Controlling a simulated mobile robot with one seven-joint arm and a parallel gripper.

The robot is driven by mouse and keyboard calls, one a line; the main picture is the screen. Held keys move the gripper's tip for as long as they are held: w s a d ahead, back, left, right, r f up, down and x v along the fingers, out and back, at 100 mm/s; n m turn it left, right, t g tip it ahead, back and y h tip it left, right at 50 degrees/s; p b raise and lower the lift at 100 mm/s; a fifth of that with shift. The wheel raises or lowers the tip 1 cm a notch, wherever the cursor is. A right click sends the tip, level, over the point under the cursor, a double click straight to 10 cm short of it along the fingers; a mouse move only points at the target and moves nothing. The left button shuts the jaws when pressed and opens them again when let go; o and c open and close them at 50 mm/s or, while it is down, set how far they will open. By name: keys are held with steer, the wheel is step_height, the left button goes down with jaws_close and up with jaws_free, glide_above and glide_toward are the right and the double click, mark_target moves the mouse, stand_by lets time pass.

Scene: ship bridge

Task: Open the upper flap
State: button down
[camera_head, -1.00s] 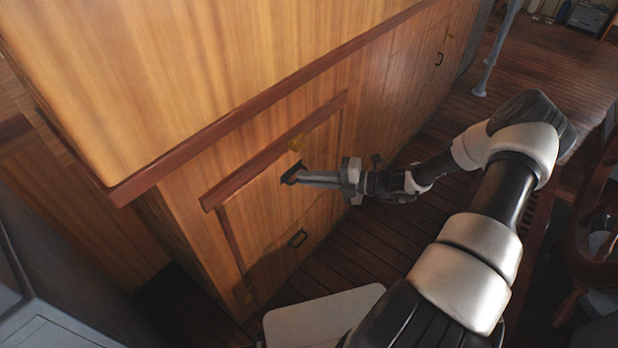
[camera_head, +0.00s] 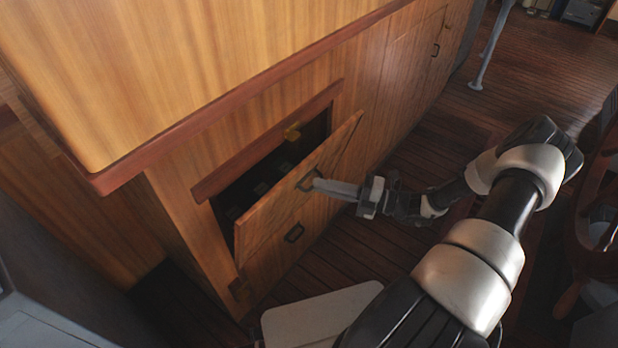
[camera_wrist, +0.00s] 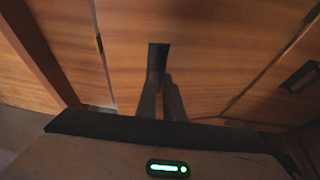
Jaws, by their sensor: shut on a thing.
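The upper flap (camera_head: 278,213) is a wooden panel in the cabinet side. It is tilted outward at its top, with a dark opening (camera_head: 262,172) showing behind it. Its dark handle (camera_head: 308,180) is near the flap's top edge. My gripper (camera_head: 318,184) is shut on this handle. In the wrist view the fingers (camera_wrist: 160,82) meet at the dark handle (camera_wrist: 158,55) against the wood. The fingers hide part of the handle.
The cabinet's overhanging top (camera_head: 170,70) is above the opening. Dark plank floor (camera_head: 400,150) lies beside the cabinet. A wooden wheel (camera_head: 592,225) stands at the far right.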

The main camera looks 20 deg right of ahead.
steer(key=shift+y, duration=0.3)
steer(key=s+d+f, duration=0.2)
steer(key=s, duration=0.1)
steer(key=shift+s+d+f+b, duration=0.25)
steer(key=shift+f+b, duration=0.1)
steer(key=shift+f, duration=0.05)
steer(key=shift+t, duration=0.4)
steer(key=c, duration=1.9)
jaws_free()
steer(key=v, duration=1.7)
steer(key=shift+d+p, duration=0.25)
steer(key=shift+p, duration=0.05)
